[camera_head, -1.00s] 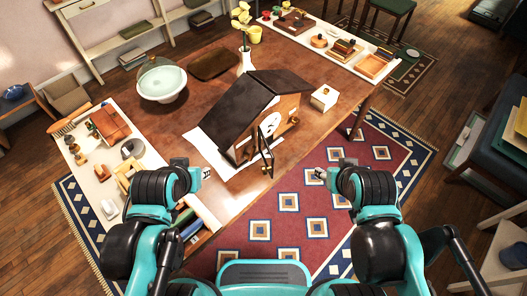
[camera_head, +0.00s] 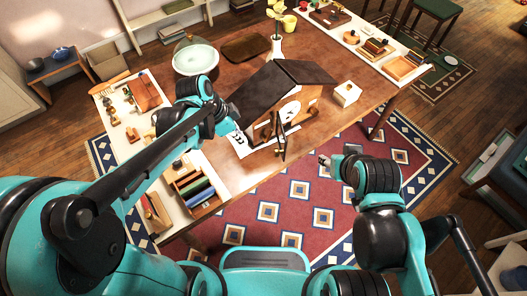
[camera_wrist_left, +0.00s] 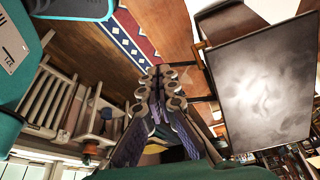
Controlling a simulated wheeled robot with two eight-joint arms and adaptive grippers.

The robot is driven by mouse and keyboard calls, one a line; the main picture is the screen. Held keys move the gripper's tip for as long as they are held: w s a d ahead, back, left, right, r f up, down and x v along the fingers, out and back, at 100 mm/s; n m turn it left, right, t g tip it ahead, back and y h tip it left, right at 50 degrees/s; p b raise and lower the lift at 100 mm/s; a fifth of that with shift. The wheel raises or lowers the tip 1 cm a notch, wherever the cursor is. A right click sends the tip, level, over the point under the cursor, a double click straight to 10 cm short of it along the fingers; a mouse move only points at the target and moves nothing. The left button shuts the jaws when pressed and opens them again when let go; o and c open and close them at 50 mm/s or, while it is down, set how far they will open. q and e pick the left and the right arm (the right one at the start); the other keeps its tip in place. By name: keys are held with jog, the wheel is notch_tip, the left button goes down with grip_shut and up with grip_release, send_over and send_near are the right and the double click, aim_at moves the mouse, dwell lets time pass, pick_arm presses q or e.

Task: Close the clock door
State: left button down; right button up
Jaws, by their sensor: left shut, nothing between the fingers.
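The clock (camera_head: 268,98) is house-shaped with a dark roof and stands on a white mat on the wooden table. Its door (camera_head: 282,138) is a thin dark-framed panel standing open, swung out from the front toward me. My left gripper (camera_head: 239,139) is shut and empty, left of the door and near the clock's front left corner, apart from the door. In the left wrist view the shut fingers (camera_wrist_left: 165,90) point away beside a large grey panel; I cannot tell whether it is door or roof. My right gripper (camera_head: 325,160) hangs at the table's front edge; its jaws are too small to read.
A white box (camera_head: 347,93) stands right of the clock. A glass-domed dish (camera_head: 196,58) and a vase with yellow flowers (camera_head: 276,46) stand behind. A tray of small items (camera_head: 118,108) lies at left. The table's front right is clear.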

pick_arm(q)
jog(key=w+d+f+m+b, duration=0.1)
jog(key=d+f+b, duration=0.3)
jog(key=d+f, duration=0.4)
notch_tip(320, 180, down, 2)
jog(key=shift+w+f+g+h, duration=0.1)
jog(key=shift+w+g+h, duration=0.2)
jog(key=shift+w, duration=0.15)
jog(key=shift+d, duration=0.25)
